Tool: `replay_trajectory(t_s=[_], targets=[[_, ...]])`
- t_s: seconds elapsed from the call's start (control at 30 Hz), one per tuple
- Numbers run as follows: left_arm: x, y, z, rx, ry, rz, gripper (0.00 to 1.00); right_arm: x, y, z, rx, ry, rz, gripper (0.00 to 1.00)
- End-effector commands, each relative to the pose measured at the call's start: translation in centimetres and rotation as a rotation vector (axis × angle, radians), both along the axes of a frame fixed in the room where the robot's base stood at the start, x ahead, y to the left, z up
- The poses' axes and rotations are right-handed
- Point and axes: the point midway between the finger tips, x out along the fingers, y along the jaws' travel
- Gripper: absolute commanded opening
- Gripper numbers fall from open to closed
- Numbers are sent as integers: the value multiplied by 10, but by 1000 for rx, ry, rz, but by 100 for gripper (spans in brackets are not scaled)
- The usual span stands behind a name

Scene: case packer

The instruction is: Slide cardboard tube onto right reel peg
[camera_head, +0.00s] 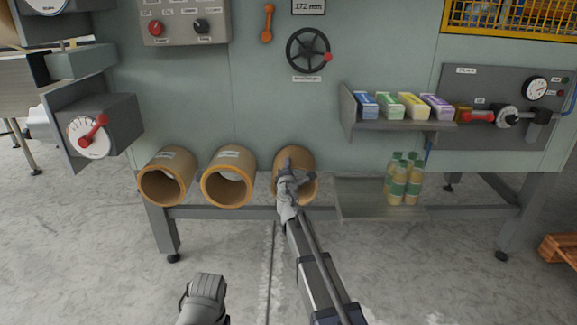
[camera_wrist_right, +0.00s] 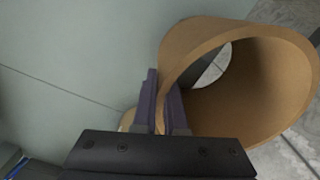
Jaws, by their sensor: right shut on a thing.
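Three tan cardboard tubes lie side by side on the lower ledge of the machine, open ends facing me: a left one (camera_head: 166,181), a middle one (camera_head: 229,179) and a right one (camera_head: 304,160). My right gripper (camera_head: 287,172) is at the right tube, shut on its wall. In the right wrist view, the fingers (camera_wrist_right: 170,108) straddle the near rim of this tube (camera_wrist_right: 270,95), one inside and one outside. The gripper hides part of the tube's mouth in the head view. I cannot make out a reel peg. My left gripper's fingers do not show.
A shelf (camera_head: 402,124) with several coloured boxes and a lower shelf (camera_head: 365,205) with green-labelled bottles (camera_head: 405,180) stand to the right. A grey box with a red lever (camera_head: 90,130) juts out at left. The floor (camera_head: 110,270) in front is clear.

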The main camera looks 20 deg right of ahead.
Motion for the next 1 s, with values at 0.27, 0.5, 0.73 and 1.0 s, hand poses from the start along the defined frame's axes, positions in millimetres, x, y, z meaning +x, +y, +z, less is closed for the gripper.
replay_trajectory(t_s=[0.27,0.5,0.73,1.0], targets=[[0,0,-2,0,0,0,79,0,0,-2,-1,0,0,0],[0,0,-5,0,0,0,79,0,0,-5,-1,0,0,0],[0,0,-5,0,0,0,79,0,0,-5,-1,0,0,14],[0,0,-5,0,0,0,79,0,0,-5,0,0,0,44]])
